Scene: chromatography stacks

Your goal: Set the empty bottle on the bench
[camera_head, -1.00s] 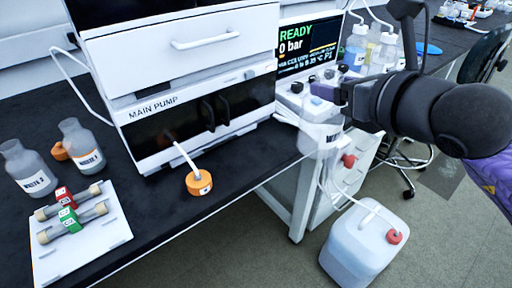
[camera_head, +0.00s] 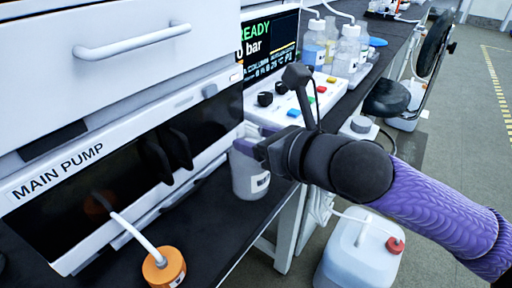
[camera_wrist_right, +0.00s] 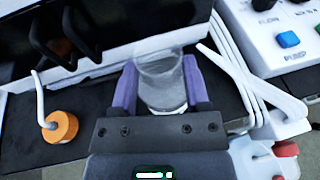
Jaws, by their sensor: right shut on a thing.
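The empty bottle (camera_head: 250,175) is clear and open-topped, with a white label, and looks upright in front of the pump's right end. My right gripper (camera_head: 256,143) is shut on it near the top. In the right wrist view the bottle (camera_wrist_right: 163,92) sits between the two purple fingers of the gripper (camera_wrist_right: 160,80). The black bench (camera_head: 215,218) lies below. I cannot tell whether the bottle's base touches it. My left gripper is not in view.
An orange cap with a white tube (camera_head: 164,269) rests on the bench at the lower left. The main pump (camera_head: 70,190) stands behind. A control box with coloured buttons (camera_head: 300,112) is at the back right. A white jug (camera_head: 355,255) stands on the floor.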

